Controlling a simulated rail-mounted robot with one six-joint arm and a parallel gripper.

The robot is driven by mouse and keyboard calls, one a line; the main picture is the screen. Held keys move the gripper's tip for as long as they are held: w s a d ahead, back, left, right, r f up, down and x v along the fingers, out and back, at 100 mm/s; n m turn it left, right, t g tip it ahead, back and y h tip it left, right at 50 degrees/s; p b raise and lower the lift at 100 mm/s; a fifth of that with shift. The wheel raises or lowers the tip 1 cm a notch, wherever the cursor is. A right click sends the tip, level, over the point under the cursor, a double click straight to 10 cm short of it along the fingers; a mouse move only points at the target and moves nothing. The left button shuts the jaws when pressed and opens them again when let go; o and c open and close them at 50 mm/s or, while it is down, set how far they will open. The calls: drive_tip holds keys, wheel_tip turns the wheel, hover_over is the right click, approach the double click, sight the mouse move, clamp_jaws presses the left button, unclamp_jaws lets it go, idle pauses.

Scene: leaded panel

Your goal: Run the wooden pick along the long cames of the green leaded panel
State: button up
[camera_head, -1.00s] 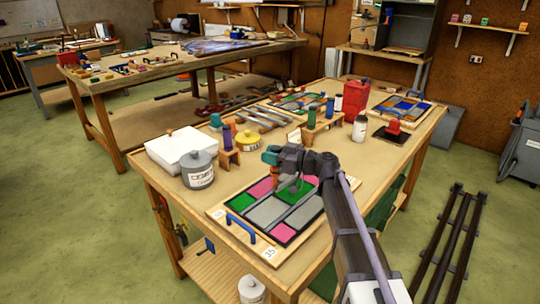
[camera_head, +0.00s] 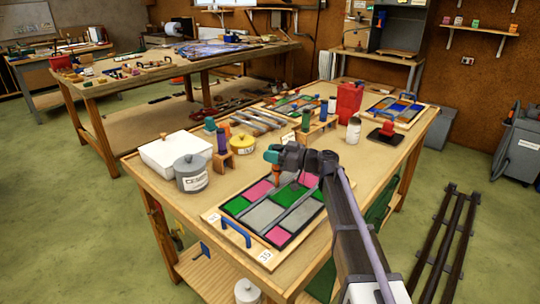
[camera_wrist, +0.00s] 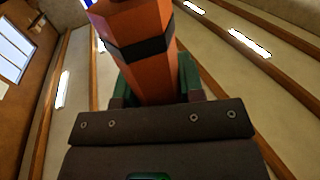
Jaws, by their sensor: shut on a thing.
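The leaded panel (camera_head: 262,214) with green, pink and grey panes and dark cames lies flat on a wooden board at the front of the bench. My gripper (camera_head: 274,161) is above the panel's far part. It is shut on an orange handle, which I take to be the wooden pick (camera_head: 276,173), pointing down. In the wrist view the orange pick (camera_wrist: 145,65), with a dark band round it, sits between green fingers. The pick's tip is too small to make out, so I cannot tell whether it touches a came.
A grey pot (camera_head: 193,174), white box (camera_head: 176,151) and yellow tin (camera_head: 242,145) stand to the left. A wooden rack with bottles, a red can (camera_head: 348,102) and another panel (camera_head: 401,110) are farther back.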

drive_tip(key=shift+w+d, duration=0.2)
drive_tip(key=shift+w+d, duration=0.5)
drive_tip(key=shift+w, duration=0.1)
drive_tip(key=shift+w+d, duration=0.65)
drive_tip(key=shift+w, duration=0.1)
drive_tip(key=shift+w+d, duration=0.5)
drive_tip(key=shift+w, duration=0.2)
drive_tip(key=shift+w+d, duration=0.65)
drive_tip(key=shift+w, duration=0.1)
